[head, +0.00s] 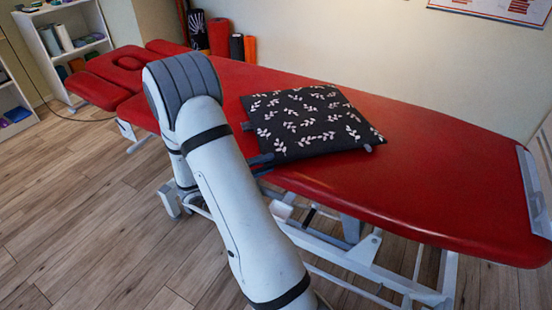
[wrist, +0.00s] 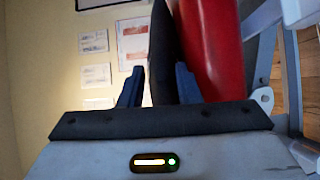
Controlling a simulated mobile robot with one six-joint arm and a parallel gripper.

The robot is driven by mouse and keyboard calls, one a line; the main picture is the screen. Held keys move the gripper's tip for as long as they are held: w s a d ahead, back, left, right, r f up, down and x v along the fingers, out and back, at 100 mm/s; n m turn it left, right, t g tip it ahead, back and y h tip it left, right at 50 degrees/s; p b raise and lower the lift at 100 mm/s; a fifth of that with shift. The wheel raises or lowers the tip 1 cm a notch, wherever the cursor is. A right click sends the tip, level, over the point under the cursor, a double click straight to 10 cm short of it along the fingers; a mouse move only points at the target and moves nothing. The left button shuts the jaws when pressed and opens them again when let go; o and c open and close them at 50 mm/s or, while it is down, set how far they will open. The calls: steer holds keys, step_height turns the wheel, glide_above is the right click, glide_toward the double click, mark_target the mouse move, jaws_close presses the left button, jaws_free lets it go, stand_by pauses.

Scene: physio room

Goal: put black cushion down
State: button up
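The black cushion (head: 308,122) with a pale leaf pattern lies flat on the red treatment table (head: 440,185), near its front edge. My gripper (head: 262,163) is at the cushion's near left corner, partly hidden behind my arm. In the wrist view, the two blue fingers of my gripper (wrist: 158,88) stand apart. The dark edge of the cushion (wrist: 161,50) reaches between them, with a thin gap at the left finger. The right finger is by the red table (wrist: 215,45).
A white shelf (head: 62,40) stands at the back left. Rolled mats (head: 220,37) lean on the wall behind the table. The table's right part is bare. Wooden floor (head: 80,215) is open at the front left. Posters (head: 500,8) hang on the wall.

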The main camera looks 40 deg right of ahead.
steer(key=v, duration=0.8)
steer(key=s+a+r+g+y, duration=0.1)
steer(key=s+a+r+y, duration=0.1)
steer(key=s+y, duration=0.3)
steer(key=s+a+r+y, duration=0.2)
steer(key=s+r+y, duration=0.15)
steer(key=s, duration=0.25)
steer(key=s+a+r+n+t+y, duration=0.2)
steer(key=a+t+y, duration=0.4)
steer(key=a+y, duration=0.3)
steer(key=s+a+r, duration=0.1)
steer(key=s, duration=0.1)
steer(key=shift+s+r+n+t, duration=0.15)
steer(key=shift+s+n+t, duration=0.15)
steer(key=shift+s+n, duration=0.1)
